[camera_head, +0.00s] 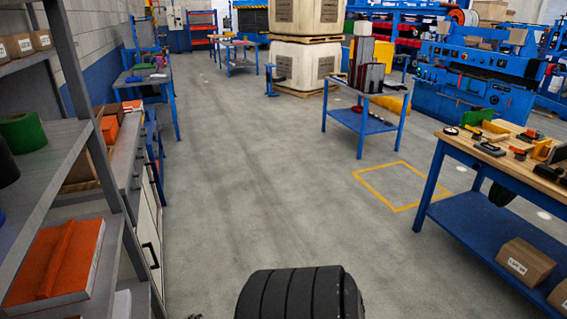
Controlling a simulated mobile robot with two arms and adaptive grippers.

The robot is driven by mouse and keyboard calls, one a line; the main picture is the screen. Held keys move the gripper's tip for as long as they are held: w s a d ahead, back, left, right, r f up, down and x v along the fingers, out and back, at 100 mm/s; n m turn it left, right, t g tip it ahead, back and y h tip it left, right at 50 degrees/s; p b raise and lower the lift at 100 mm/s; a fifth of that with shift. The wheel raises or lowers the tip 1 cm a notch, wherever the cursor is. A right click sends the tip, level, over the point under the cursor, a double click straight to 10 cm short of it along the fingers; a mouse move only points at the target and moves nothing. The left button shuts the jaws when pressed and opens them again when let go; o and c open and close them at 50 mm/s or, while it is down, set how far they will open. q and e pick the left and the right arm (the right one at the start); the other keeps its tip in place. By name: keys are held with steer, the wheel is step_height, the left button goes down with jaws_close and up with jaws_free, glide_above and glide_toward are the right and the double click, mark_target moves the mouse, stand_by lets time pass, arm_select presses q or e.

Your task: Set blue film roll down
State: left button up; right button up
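No whole blue film roll shows in the head view. A sliver of something blue (2,216) shows at the left edge on the grey shelf (62,150); I cannot tell whether it is the roll. A black roll (6,166), cut by the picture edge, and a green roll (22,131) stand behind it on the same shelf. Neither gripper can be made out. A dark ribbed form (296,294) rises at the bottom middle; I cannot tell what it is. A tiny dark bit at the bottom edge, left of it, is too small to identify.
A lower shelf holds an orange item (60,262). On the right stands a wooden-topped workbench (440,138) with tools and boxes. A blue table (373,90) stands farther back, near a yellow floor square (357,176). The grey floor (240,170) between is clear.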

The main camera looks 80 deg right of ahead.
steer(key=s+a+f+m+g+y, duration=0.1)
steer(key=s+a+f+m+g, duration=0.35)
steer(key=s+a+f, duration=0.85)
steer(key=s+a+f+m+g, duration=0.1)
steer(key=s+a+f, duration=0.3)
steer(key=s, duration=0.5)
steer(key=s+a+f+m+g+y, duration=0.1)
steer(key=s+a+f+g, duration=0.3)
steer(key=s+a, duration=0.4)
steer(key=shift+s+a+f+y, duration=0.15)
steer(key=shift+s+f+y, duration=0.15)
steer(key=shift+s, duration=0.95)
